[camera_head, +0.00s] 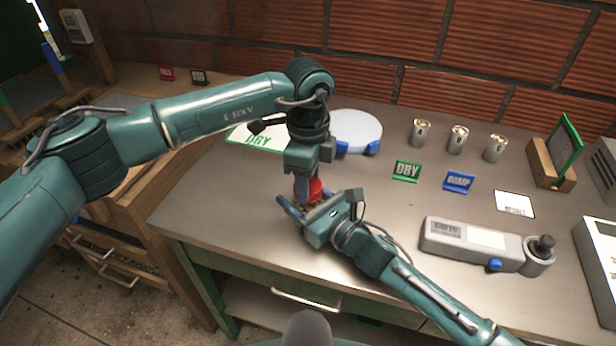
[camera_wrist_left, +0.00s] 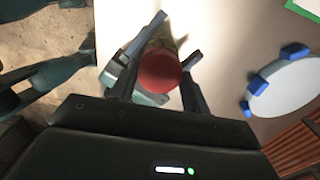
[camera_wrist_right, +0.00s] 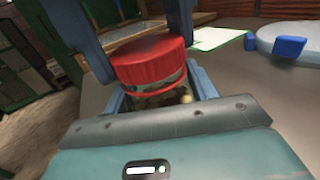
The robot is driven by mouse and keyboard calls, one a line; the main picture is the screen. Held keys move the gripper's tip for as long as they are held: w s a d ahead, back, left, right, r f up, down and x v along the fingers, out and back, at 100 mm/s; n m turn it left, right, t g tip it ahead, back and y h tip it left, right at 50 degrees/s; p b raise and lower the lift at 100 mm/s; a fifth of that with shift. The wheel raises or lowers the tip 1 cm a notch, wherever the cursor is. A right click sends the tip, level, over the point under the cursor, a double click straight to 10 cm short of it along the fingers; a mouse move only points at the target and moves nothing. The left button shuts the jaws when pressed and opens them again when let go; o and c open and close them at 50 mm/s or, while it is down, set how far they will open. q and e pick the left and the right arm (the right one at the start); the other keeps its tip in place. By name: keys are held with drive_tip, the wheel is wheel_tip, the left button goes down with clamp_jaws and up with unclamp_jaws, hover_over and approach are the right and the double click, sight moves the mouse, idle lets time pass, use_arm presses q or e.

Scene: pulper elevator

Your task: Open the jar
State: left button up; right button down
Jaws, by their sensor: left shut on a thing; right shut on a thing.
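The jar has a red ribbed lid (camera_head: 314,189) and stands upright near the front edge of the metal table. The lid also shows in the left wrist view (camera_wrist_left: 160,71) and right wrist view (camera_wrist_right: 150,62). My left gripper (camera_head: 304,180) reaches down from above, with its fingers shut on either side of the lid. My right gripper (camera_head: 297,208) comes in from the front right, low on the table, shut around the jar body (camera_wrist_right: 160,99). The body looks clear with brownish contents; the grippers hide most of it. The lid sits on the jar.
A round white plate with blue blocks (camera_head: 355,130) stands behind the jar. The table between jar and signs is clear.

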use_arm(q)
drive_tip(key=shift+r, duration=1.05)
drive_tip(key=shift+r, duration=2)
use_arm(e)
drive_tip(key=shift+c, duration=2)
unclamp_jaws()
